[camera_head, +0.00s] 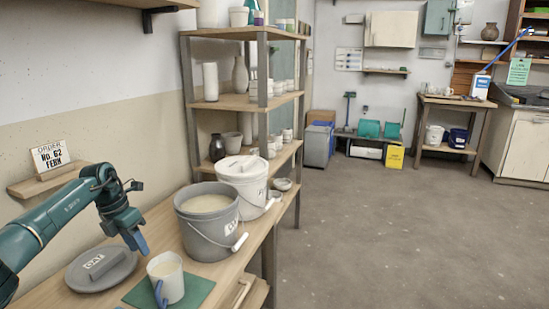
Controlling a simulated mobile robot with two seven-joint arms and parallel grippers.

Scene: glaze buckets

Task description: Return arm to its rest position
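My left arm, teal and dark, comes in from the left over the wooden bench (152,222). My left gripper (138,241) hangs with its blue fingertip pointing down, above and left of a white mug (172,288). It appears apart from the mug; its finger gap cannot be made out. The mug holds cream-coloured contents and stands upright on a green mat (200,287), with a blue handle-like part at its front. An open grey bucket (207,235) of cream glaze stands behind it. A grey lid (92,277) lies flat on the bench at left. My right gripper is not in view.
A white lidded bucket (243,183) stands behind the grey one. A wooden shelf unit (235,103) with pots rises beyond the bench. A small wall ledge (45,183) holds an order card (50,155) beside my arm. The floor (400,230) to the right is clear.

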